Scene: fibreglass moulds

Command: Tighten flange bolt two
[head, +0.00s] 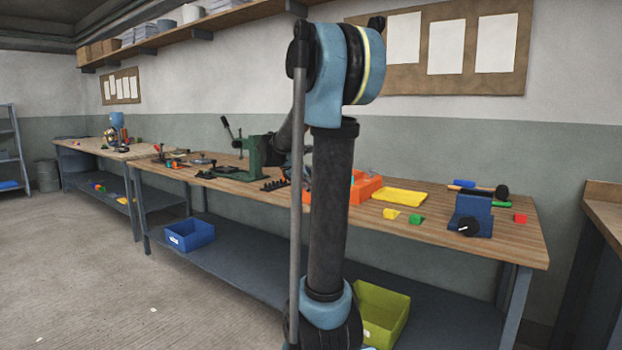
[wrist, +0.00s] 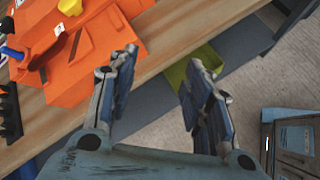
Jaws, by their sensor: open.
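My gripper (wrist: 158,68) is open in the wrist view, with its two grey-blue fingers apart and nothing between them. It hangs over the front edge of the bench (wrist: 165,55), with an orange tray (wrist: 80,85) to the left of its fingers. In the head view my gripper is hidden behind my own arm. I cannot make out a flange or bolt two in either view. A green bench machine with a lever (head: 258,152) stands mid-bench, partly behind my arm, and several small dark parts lie left of it.
A black rack (wrist: 9,112) is at the wrist view's left edge. A blue bin (head: 190,235) and an olive bin (head: 382,312) sit on the lower shelf.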

